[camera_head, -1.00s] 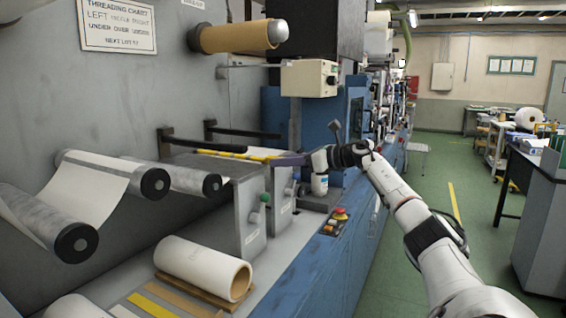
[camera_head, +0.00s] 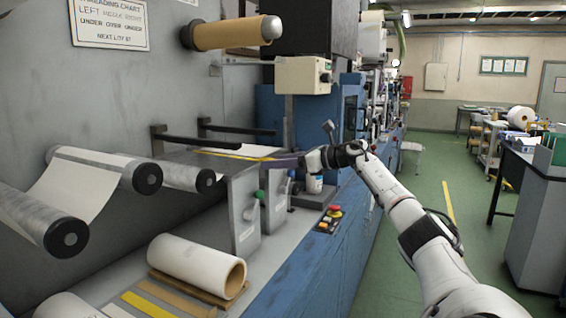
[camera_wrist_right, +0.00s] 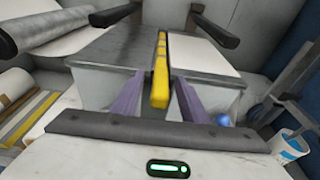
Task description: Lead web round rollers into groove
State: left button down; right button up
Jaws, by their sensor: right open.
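The white web (camera_head: 82,188) runs between a lower left roller (camera_head: 66,238) and an upper roller (camera_head: 146,178). A third roller (camera_head: 205,180) sits beside the grey table (camera_head: 185,160). A long yellow bar (camera_head: 238,154) lies across the table top; it also shows in the right wrist view (camera_wrist_right: 161,75). My right gripper (camera_wrist_right: 157,105) is open, with its purple fingers on either side of the bar's near end. In the head view it (camera_head: 285,161) is at the table's right edge. I cannot tell whether the fingers touch the bar. The groove is not clearly visible. My left gripper is out of view.
Two black arms (camera_head: 185,138) project above the table. A loose white roll (camera_head: 195,265) lies in front, and a brown core (camera_head: 232,33) sits above. A white bottle (camera_head: 314,184) and an emergency stop button (camera_head: 334,209) are near my right wrist.

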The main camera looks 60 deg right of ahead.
jog(key=shift+s+f+b, duration=0.15)
jog(key=shift+b, duration=0.15)
jog(key=shift+b+v, duration=0.8)
jog(key=shift+b, duration=0.05)
jog(key=shift+s+b, duration=0.35)
pick_arm(q)
jog(key=f+b, duration=0.1)
jog(key=d+f+b, duration=0.1)
jog(key=b, duration=0.1)
jog(key=w+f+b, duration=0.1)
jog(key=f+b, duration=0.1)
jog(key=shift+d, duration=0.4)
pick_arm(e)
jog(key=v, duration=0.7)
jog(key=shift+s+r, duration=0.35)
jog(key=shift+r, duration=0.05)
jog(key=shift+d, duration=0.1)
pick_arm(q)
jog(key=shift+s, duration=0.1)
